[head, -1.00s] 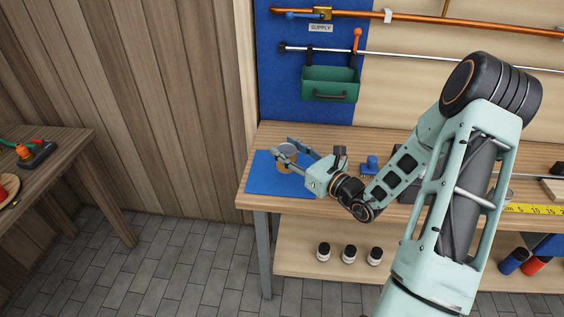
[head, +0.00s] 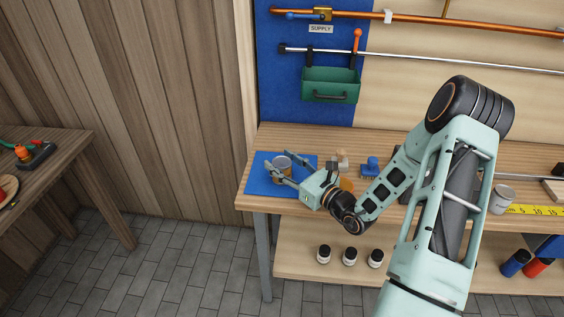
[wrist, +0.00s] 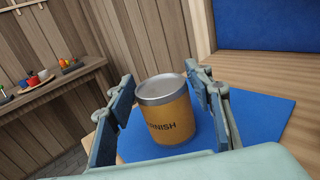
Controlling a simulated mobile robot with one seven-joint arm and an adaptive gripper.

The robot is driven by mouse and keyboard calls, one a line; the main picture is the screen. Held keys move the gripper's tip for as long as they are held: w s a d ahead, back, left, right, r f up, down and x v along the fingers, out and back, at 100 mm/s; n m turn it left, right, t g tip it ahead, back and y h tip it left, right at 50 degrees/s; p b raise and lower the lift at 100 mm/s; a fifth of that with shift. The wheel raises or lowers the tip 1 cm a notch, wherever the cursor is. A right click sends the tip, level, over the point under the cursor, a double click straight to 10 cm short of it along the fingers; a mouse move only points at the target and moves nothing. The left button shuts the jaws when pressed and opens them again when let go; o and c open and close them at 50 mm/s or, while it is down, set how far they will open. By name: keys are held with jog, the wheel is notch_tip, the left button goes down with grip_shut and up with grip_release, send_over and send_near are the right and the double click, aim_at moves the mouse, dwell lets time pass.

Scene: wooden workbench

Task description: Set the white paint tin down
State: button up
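A tin with a brown-orange label and a grey metal lid (head: 282,163) stands upright on the blue mat (head: 258,185) at the bench's left end. In the wrist view, its label (wrist: 168,125) shows letters ending in "NISH". My gripper (head: 279,164) is open, with its two fingers spread on either side of this tin; the wrist view shows a gap at the left finger. A pale, whitish tin (head: 502,199) stands apart at the right of the bench, beside my arm, well away from my gripper.
A blue brush-like item (head: 370,168) and a small beige object (head: 343,158) sit right of the mat. An orange item (head: 346,185) is partly hidden behind my wrist. A yellow tape measure strip (head: 535,210) lies at right. A green bin (head: 331,84) hangs above.

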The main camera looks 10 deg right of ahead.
jog(key=shift+o, duration=0.7)
jog(key=shift+r, duration=0.3)
jog(key=v, duration=1.2)
jog(key=shift+f, duration=0.15)
